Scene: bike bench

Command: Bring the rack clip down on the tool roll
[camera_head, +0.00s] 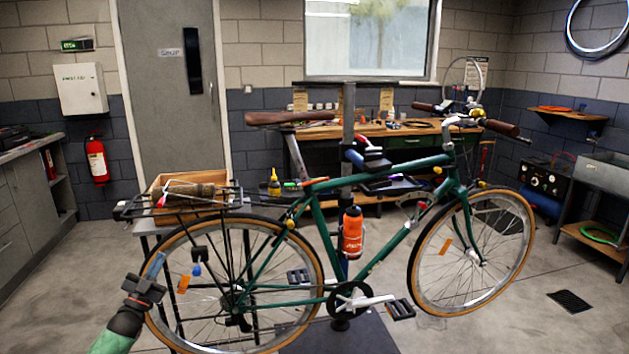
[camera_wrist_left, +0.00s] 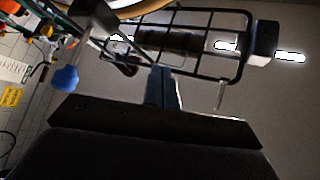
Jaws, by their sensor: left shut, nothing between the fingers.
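The tool roll (camera_head: 200,190), a dark brown bundle, lies on the bike's black rear rack (camera_head: 237,196). From below, in the left wrist view, a brown stretch of the tool roll (camera_wrist_left: 175,41) shows between the bars of the rack (camera_wrist_left: 208,78). My left gripper (camera_head: 156,262) is shut and empty, below the rack and beside the rear wheel. In the left wrist view its fingertips (camera_wrist_left: 162,75) point up toward the rack's underside, apart from the roll. My right gripper is not in view.
The green bike (camera_head: 387,245) stands clamped in a work stand. Its rear wheel (camera_head: 302,315) is close to my left gripper. A wooden crate (camera_head: 160,184) stands behind the rack. A blue piece (camera_wrist_left: 65,78) hangs near the wheel. The floor at front left is clear.

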